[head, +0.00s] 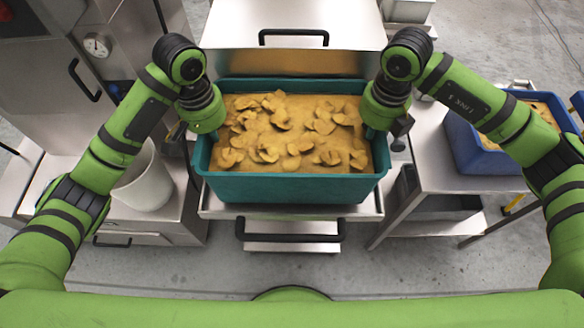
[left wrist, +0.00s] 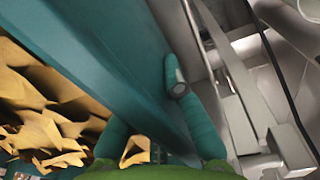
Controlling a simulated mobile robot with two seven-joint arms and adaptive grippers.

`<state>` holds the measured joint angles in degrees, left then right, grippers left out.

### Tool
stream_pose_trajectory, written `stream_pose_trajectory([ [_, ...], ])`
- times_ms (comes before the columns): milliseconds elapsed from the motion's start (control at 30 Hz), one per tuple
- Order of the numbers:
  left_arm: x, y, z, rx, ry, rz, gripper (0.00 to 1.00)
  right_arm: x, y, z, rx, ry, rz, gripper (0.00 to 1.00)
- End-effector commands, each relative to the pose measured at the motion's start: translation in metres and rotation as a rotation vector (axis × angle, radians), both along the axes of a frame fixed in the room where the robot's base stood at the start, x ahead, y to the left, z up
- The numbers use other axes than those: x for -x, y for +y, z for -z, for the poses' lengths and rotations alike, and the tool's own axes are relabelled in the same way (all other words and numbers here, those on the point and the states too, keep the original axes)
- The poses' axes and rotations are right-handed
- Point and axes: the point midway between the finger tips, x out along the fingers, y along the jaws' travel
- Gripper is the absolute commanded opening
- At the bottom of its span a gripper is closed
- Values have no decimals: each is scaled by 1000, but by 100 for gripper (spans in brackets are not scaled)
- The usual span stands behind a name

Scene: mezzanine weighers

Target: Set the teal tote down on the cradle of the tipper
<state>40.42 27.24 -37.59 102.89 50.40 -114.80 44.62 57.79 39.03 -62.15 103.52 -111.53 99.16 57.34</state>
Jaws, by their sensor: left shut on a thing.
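The teal tote (head: 290,188), filled with yellow-brown powder and broken chunks, is level in the middle of the head view. It is over the steel cradle of the tipper (head: 372,206), whose front edge shows below it. I cannot tell whether its underside touches the cradle. My left gripper (head: 208,130) is at the tote's left side; in the left wrist view its fingers (left wrist: 165,125) are shut on the tote wall (left wrist: 110,60), one on each side. My right gripper (head: 376,128) is at the right side; its fingertips are hidden by its own wrist.
A steel housing with a black handle (head: 293,36) stands behind the tote. A black-handled bar (head: 290,232) juts out in front. A white bucket (head: 145,182) stands at left. A blue tote (head: 475,150) is on the steel table (head: 440,165) at right.

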Motion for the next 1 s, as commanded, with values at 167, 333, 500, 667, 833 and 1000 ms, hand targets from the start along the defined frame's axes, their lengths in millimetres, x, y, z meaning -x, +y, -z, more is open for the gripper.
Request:
stream_pose_trajectory([
  [167, -1, 0, 13, 1, -3, 0, 0, -1, 0, 13, -1, -3, 0, 0],
  [333, -1, 0, 23, 1, -3, 0, 0, -1, 0, 23, -1, -3, 0, 0],
  [500, 0, 0, 25, 0, 0, 0, 32, 0, 0, 25, 1, 0, 0, 32],
  [667, 0, 0, 25, 0, 0, 0, 32, 0, 0, 25, 1, 0, 0, 32],
  [833, 0, 0, 24, 0, -1, 0, 32, 0, 0, 25, 0, 0, 0, 32],
  [1000, -2, 1, 8, -2, -6, 2, 32, 0, 0, 25, 0, 0, 0, 32],
])
